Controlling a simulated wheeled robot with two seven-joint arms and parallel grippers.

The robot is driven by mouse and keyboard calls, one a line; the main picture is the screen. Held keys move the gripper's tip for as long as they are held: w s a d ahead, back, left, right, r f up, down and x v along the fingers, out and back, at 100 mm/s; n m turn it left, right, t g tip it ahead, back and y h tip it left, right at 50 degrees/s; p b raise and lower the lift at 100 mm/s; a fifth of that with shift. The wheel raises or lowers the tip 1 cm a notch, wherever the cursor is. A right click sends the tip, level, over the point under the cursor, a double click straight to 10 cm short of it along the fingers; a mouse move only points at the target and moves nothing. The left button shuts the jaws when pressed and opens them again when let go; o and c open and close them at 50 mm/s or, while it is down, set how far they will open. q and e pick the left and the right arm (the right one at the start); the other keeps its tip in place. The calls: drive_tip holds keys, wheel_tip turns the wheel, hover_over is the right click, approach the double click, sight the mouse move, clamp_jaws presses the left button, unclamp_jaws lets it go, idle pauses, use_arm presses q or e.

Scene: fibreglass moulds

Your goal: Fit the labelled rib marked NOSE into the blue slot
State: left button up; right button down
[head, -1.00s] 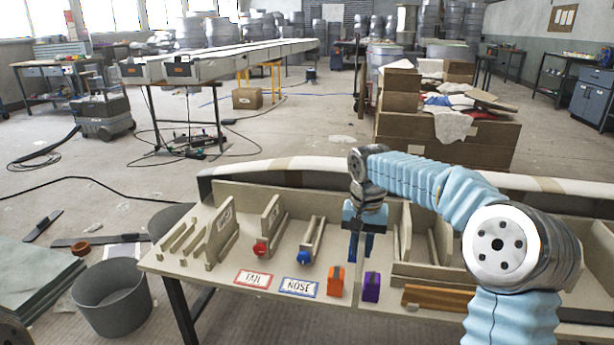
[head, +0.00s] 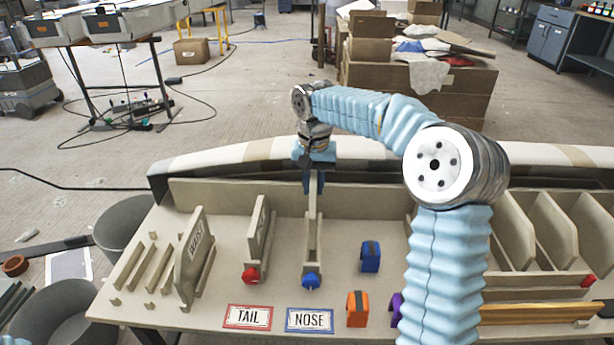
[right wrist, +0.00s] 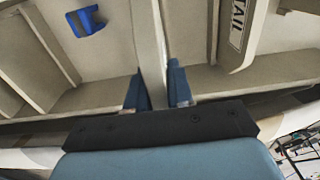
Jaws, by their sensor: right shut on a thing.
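My right gripper (head: 314,178) is shut on a thin beige rib (head: 313,200), seen nearly edge-on and upright. In the right wrist view the rib (right wrist: 148,45) runs between the two blue fingers (right wrist: 160,92). The rib is in line with the blue slot (head: 312,255), a pair of rails with a blue knob (head: 311,281) at its near end. Its lower edge appears between the rails; I cannot tell how deep it sits. The rib's marking is not readable. The NOSE card (head: 310,320) lies in front. My left gripper is out of view.
A TAIL-marked rib (head: 259,225) stands left, by the red knob (head: 251,274) and TAIL card (head: 247,317). A labelled rib (head: 195,250) stands farther left. A blue block (head: 370,257) and orange block (head: 357,309) sit right. A long mould (head: 200,158) runs behind.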

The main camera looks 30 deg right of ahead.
drive_tip(key=shift+s+r, duration=0.1)
drive_tip(key=shift+s+a+f, duration=0.1)
drive_tip(key=shift+f, duration=0.1)
wheel_tip(320, 180, down, 5)
drive_tip(key=b, duration=0.3)
drive_tip(key=shift+f+b, duration=0.15)
drive_tip(key=shift+b, duration=0.2)
drive_tip(key=shift+f, duration=0.1)
drive_tip(key=shift+p, duration=0.5)
idle(1.3)
drive_tip(key=shift+f+b, duration=1.7)
drive_tip(key=shift+f, duration=0.8)
drive_tip(key=c, duration=0.9)
unclamp_jaws()
